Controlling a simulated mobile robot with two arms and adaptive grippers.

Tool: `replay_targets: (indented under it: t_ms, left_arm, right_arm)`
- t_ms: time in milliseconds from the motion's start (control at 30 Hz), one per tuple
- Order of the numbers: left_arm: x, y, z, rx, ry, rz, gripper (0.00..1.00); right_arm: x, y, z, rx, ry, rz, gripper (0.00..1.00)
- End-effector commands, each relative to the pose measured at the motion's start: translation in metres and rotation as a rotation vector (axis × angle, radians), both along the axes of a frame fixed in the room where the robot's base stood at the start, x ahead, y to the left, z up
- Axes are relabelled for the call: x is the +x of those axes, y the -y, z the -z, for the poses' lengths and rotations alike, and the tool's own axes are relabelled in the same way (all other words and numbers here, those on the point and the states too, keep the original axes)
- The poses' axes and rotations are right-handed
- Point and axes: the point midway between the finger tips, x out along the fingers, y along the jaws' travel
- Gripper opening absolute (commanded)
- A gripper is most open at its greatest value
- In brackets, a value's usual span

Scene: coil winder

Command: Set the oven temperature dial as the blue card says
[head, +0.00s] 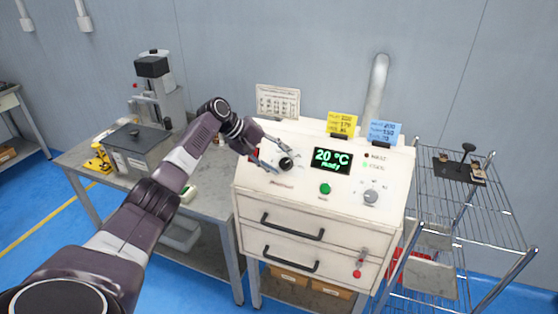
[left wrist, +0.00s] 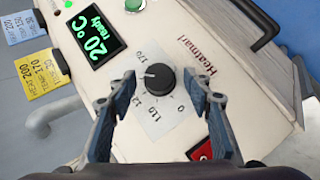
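The black temperature dial (head: 286,164) is on the left of the white oven's (head: 262,190) front panel. In the left wrist view the dial (left wrist: 156,84) has a white scale plate, and its light mark points left, between a label like "12_" and "170". My left gripper (head: 273,156) is at the dial. In the left wrist view its fingers (left wrist: 152,92) are open on either side of the dial, with gaps. The blue card (head: 385,132) stands on the oven top; its small text seems to include 200 and 150. The display (head: 331,160) reads 20 °C, ready. My right gripper is out of view.
A yellow card (head: 341,123) stands left of the blue one. A green button (head: 325,189) and a grey knob (head: 371,196) share the panel. A red switch (left wrist: 201,151) is close to the fingers. A wire rack (head: 450,205) stands right, a grey bench (head: 215,177) left.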

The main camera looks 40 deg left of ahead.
Motion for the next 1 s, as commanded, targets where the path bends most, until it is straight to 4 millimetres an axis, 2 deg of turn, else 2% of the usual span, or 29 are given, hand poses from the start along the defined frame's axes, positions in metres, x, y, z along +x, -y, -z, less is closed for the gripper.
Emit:
replay_targets:
  t_ms: [267,700,1000]
  left_arm:
    - [-0.003,-0.005,-0.007,0.000,0.005,-0.004,0.46]
    - [-0.049,-0.042,-0.068,0.002,0.003,-0.002,0.46]
    - [-0.064,-0.052,-0.087,0.000,0.000,0.000,0.46]
  right_arm:
    - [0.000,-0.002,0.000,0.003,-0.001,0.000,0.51]
    - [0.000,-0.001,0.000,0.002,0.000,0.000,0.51]
    - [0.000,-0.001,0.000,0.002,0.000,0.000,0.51]
